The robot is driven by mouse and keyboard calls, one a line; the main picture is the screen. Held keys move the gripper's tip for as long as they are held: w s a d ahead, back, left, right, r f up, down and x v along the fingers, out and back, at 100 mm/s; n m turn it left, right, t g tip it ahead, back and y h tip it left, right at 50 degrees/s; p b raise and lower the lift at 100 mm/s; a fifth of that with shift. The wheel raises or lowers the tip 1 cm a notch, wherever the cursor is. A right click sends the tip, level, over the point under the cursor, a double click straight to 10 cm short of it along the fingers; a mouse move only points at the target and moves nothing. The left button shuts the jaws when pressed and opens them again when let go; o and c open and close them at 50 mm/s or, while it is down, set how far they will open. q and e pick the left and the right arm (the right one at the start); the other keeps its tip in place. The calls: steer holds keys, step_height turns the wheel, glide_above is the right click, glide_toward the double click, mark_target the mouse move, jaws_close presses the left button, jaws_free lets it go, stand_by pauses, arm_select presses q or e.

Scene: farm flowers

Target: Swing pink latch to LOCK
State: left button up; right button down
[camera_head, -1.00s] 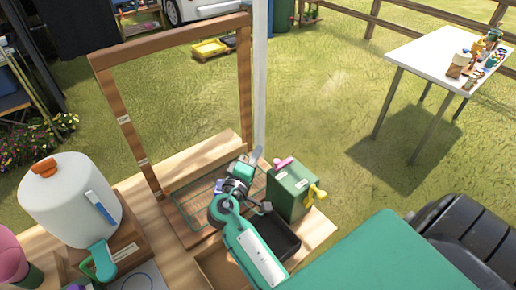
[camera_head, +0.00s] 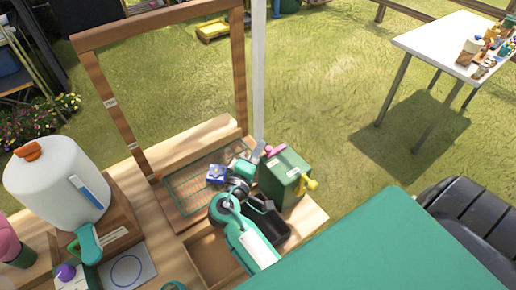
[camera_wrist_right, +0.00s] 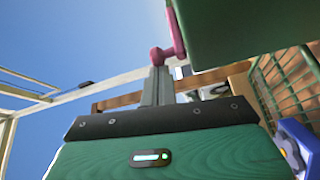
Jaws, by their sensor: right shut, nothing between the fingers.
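The pink latch (camera_head: 275,150) is on the upper left side of a green box (camera_head: 285,176) on the wooden workbench. In the right wrist view the pink latch (camera_wrist_right: 174,32) hangs beside the green box (camera_wrist_right: 240,28), with its round knob end right by the fingertips. My right gripper (camera_head: 259,151) is shut and empty, just left of the latch. In the right wrist view its grey fingers (camera_wrist_right: 157,84) point at the knob; I cannot tell whether they touch it. No LOCK marking is readable. My left gripper is not in view.
A yellow knob (camera_head: 307,184) sticks out from the box's right side. A black tray (camera_head: 268,224) lies in front of the box. A wire rack (camera_head: 190,190) and a blue item (camera_head: 215,172) are to the left. A wooden frame (camera_head: 238,75) stands behind; a white dispenser (camera_head: 55,185) is at left.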

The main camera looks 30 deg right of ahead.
mark_target(269, 151)
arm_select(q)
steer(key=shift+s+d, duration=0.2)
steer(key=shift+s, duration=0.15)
arm_select(e)
steer(key=shift+s+n+t+y, duration=0.5)
steer(key=shift+n+t+y, duration=0.1)
steer(key=shift+n+t, duration=0.1)
steer(key=s+n+t+y, duration=0.1)
steer(key=n+t+y, duration=0.1)
steer(key=y, duration=0.1)
steer(key=s+n+t+y, duration=0.1)
steer(key=t, duration=0.1)
steer(key=shift+s+d+n, duration=0.3)
steer(key=shift+s, duration=0.05)
steer(key=shift+s+d+n+t+y+b, duration=0.1)
steer(key=shift+s+n+t+y+b, duration=0.15)
steer(key=shift+y, duration=0.3)
steer(key=shift+s+d+n+t+y+b, duration=0.15)
steer(key=shift+n+y, duration=0.2)
steer(key=shift+y, duration=0.2)
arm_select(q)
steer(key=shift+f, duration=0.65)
arm_select(e)
steer(key=shift+s+d, duration=0.1)
steer(key=shift+s, duration=0.15)
steer(key=shift+s+d, duration=0.1)
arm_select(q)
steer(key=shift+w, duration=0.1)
